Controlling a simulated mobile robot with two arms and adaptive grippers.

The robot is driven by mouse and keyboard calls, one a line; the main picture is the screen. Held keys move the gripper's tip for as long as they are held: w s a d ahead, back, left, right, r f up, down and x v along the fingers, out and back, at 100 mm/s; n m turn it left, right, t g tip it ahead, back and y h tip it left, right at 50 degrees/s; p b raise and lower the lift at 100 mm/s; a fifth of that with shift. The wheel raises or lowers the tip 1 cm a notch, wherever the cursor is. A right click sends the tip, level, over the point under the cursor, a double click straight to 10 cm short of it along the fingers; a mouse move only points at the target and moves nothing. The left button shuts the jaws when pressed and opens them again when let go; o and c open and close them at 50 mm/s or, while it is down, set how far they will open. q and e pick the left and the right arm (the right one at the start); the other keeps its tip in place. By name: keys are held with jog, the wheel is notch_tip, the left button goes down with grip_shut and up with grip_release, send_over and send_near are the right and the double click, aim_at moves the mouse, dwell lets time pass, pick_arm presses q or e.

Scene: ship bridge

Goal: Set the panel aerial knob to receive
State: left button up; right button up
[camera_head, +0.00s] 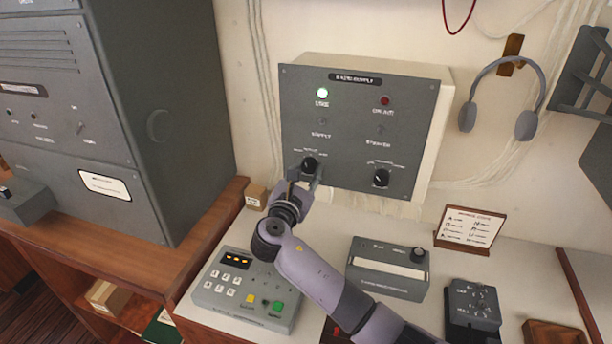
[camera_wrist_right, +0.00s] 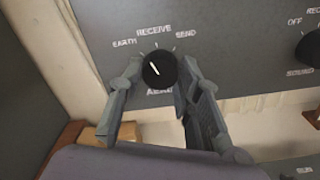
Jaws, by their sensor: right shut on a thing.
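The grey panel (camera_head: 352,122) is fixed to the wall, with a lit green lamp and a dark red lamp. Its black aerial knob (camera_head: 309,164) is at the lower left. In the right wrist view the knob (camera_wrist_right: 159,70) has EARTH at its upper left, RECEIVE above and SEND at its upper right. The white pointer leans up and left, toward the EARTH side of RECEIVE. My right gripper (camera_head: 305,174) is at the knob, and in the wrist view its fingers (camera_wrist_right: 160,76) are shut on the knob's two sides. My left gripper is not in view.
A second black knob (camera_head: 381,177) is at the panel's lower right. Below are a keypad box (camera_head: 245,290), a grey box with a slot (camera_head: 387,268) and a small sign (camera_head: 470,229). A headphone set (camera_head: 503,95) hangs at right; a tall cabinet (camera_head: 120,110) stands left.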

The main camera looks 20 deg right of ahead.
jog(key=shift+f+m+b, duration=0.1)
jog(key=shift+m+b, duration=1.05)
jog(key=shift+m, duration=1.05)
jog(key=o, duration=1.2)
jog(key=shift+c, duration=0.2)
jog(key=v, duration=1.2)
